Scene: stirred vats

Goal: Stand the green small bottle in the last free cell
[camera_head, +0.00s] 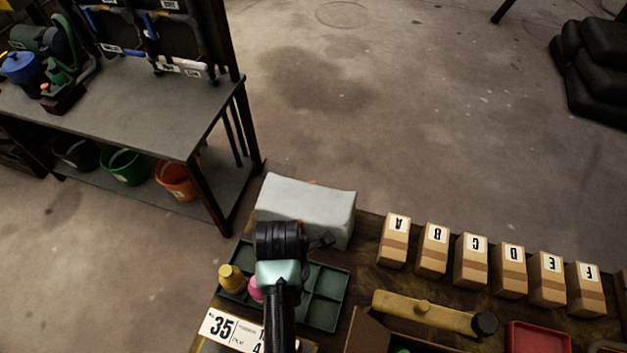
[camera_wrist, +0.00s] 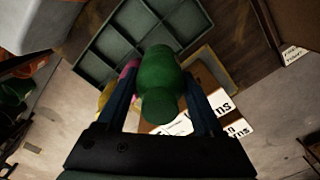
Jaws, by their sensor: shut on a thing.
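The green small bottle (camera_wrist: 160,78) is held between the fingers of my gripper (camera_wrist: 162,92) in the wrist view. In the head view my gripper (camera_head: 281,240) hangs over the tray's back-left part and hides the bottle. The dark green tray (camera_head: 322,313) is divided into cells; it also shows in the wrist view (camera_wrist: 88,66). A yellow bottle (camera_head: 231,279) and a pink bottle (camera_head: 255,289) stand at its left side. The visible cells on the right are empty. The held bottle and my arm hide some cells.
A grey block (camera_head: 310,205) stands just behind the tray. Cardboard boxes lettered A to F (camera_head: 433,250) line the bench's back right. A yellow tool-like bar (camera_head: 420,312) lies right of the tray. A number 35 card (camera_head: 222,326) lies at front left.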

